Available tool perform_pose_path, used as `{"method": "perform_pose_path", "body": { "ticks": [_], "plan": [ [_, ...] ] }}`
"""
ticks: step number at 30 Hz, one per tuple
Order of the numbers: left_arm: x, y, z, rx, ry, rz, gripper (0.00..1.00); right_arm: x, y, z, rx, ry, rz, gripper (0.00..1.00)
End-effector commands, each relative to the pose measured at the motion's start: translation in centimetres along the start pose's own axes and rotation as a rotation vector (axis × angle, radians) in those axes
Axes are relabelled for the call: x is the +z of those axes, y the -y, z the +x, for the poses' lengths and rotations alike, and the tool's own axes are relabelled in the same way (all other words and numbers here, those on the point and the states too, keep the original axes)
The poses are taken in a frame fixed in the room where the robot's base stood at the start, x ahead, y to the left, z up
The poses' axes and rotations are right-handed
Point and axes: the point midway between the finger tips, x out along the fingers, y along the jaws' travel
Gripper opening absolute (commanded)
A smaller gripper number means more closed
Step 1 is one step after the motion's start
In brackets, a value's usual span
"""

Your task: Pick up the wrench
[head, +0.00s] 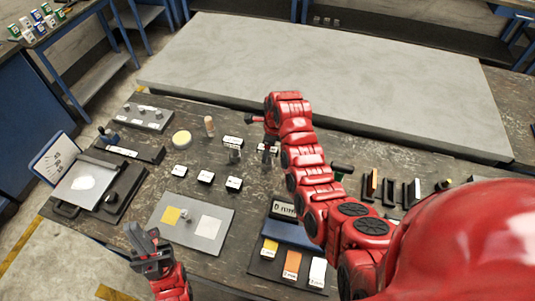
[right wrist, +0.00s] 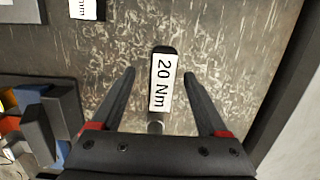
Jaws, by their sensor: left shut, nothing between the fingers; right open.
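No thing with a clear wrench shape shows in either view, so I cannot tell which one the wrench is. In the right wrist view, a black piece with a white "20 Nm" label (right wrist: 163,82) lies on the worn bench between the fingers of my right gripper (right wrist: 158,75). A small grey metal end (right wrist: 155,126) shows just below the label, partly hidden by the gripper body. My right gripper is open, with bare bench between each finger and the label. My left gripper (head: 148,252) is shut and empty near the bench's front left edge.
A grey plate with yellow and white squares (head: 160,232) lies right of my left gripper. Several small labelled blocks (head: 205,177) stand mid-bench. Left are a black tray (head: 68,205) and a grey block with knobs (head: 150,113). Black frames (head: 391,192) stand at right.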

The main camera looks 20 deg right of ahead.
Motion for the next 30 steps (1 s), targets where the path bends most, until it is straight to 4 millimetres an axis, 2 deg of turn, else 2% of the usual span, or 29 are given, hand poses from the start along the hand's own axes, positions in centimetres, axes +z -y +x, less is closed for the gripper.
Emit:
{"method": "perform_pose_path", "body": {
  "ticks": [4,12,21,30],
  "plan": [
    [-0.2,0.1,1.3,0.000,0.000,0.000,0.00,0.2,0.2,0.9,0.004,-0.002,0.001,0.77],
    [-0.3,0.1,1.9,0.000,0.000,0.000,0.00,0.2,0.4,2.9,-0.002,0.001,0.002,0.77],
    [-0.3,0.1,1.9,0.000,0.000,0.000,0.00,0.2,0.4,3.2,-0.002,0.001,0.002,0.77],
    [-0.3,0.1,1.9,0.000,0.000,0.000,0.00,0.2,0.4,3.2,-0.002,0.001,0.001,0.23]
  ]
}}
